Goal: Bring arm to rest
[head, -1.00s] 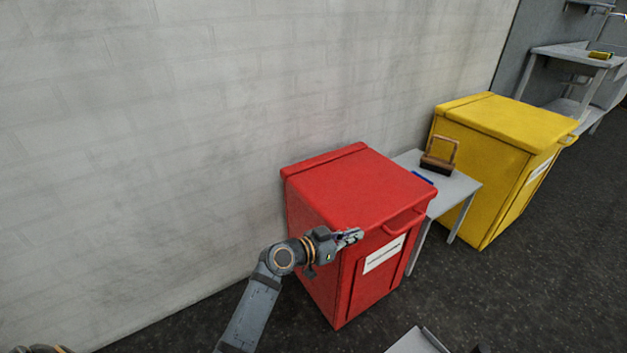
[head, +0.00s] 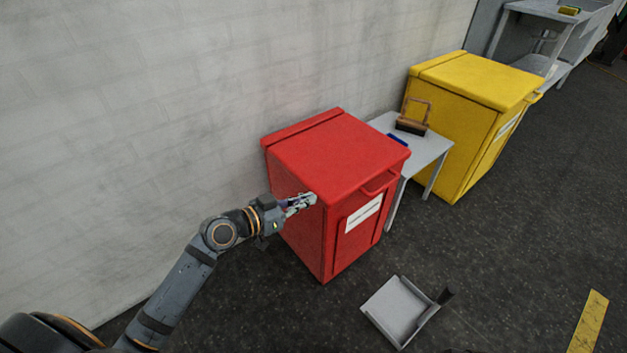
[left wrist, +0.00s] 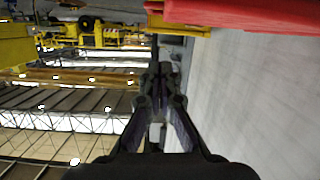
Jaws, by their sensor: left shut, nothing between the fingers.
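My left gripper (head: 301,203) is shut with nothing in it. In the head view it is in front of the left part of the red bin (head: 338,158), near the level of its lid; I cannot tell if it touches the bin. The left wrist view shows the closed fingers (left wrist: 158,80) together, with a red edge of the bin (left wrist: 245,14) at the top right. My left arm reaches in from the lower left. My right gripper is not seen.
A grey side table (head: 430,149) with a wooden-handled brush (head: 413,120) stands between the red bin and a yellow bin (head: 478,95). A grey dustpan (head: 398,308) lies on the dark floor. A pale brick wall (head: 150,120) runs behind.

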